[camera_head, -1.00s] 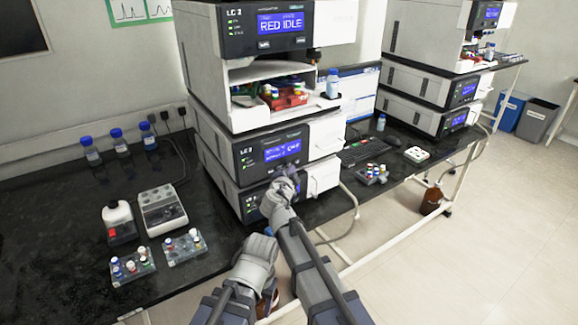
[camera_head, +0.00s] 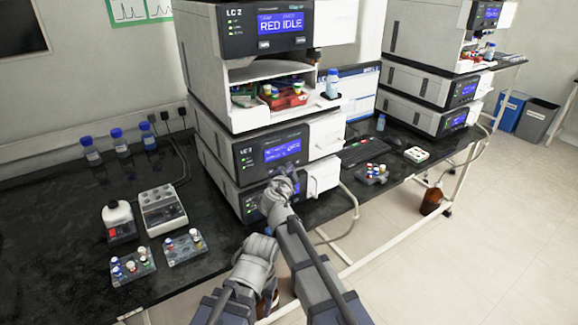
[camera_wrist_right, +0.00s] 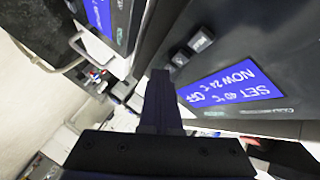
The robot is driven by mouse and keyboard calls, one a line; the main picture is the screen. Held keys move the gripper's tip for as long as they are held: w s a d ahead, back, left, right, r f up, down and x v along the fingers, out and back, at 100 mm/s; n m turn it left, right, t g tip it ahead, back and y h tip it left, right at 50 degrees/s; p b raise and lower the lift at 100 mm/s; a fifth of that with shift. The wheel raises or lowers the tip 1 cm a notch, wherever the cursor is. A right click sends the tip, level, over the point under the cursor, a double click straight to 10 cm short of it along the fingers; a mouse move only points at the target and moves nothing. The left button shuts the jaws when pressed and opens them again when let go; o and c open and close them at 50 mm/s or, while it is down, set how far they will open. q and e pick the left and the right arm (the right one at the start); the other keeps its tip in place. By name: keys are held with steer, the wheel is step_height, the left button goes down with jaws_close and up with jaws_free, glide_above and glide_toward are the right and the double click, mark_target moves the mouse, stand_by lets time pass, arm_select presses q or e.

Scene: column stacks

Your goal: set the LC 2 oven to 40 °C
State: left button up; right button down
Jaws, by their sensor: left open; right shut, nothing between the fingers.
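The LC 2 oven (camera_head: 243,160) is the module with a blue display (camera_head: 282,150) in the middle of the LC 2 stack. In the right wrist view, upside down, its display (camera_wrist_right: 231,88) reads SET 40 °C, NOW 24 °C, OFF. Two small buttons (camera_wrist_right: 192,50) sit on the panel by the display. My right gripper (camera_head: 288,177) is shut and empty, in front of the panel just under the display. Its dark fingers (camera_wrist_right: 160,88) show close to the buttons; I cannot tell whether they touch. My left gripper (camera_head: 268,236) is open and empty, lower and nearer, clear of the stack.
Another module (camera_head: 225,191) is below the oven, and a shelf with a red tray (camera_head: 286,98) is above it. Vial racks (camera_head: 185,246) and bottles (camera_head: 121,140) stand on the black bench (camera_head: 50,235) to the left. A keyboard (camera_head: 364,152) lies right of the stack.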

steer(key=shift+s, duration=0.1)
steer(key=shift+s+d, duration=0.4)
steer(key=shift+s, duration=0.25)
steer(key=s, duration=0.1)
steer(key=s+d, duration=0.1)
steer(key=s, duration=0.1)
steer(key=s+d, duration=0.1)
steer(key=shift+s+d, duration=0.15)
steer(key=shift+d, duration=0.1)
stand_by(0.5)
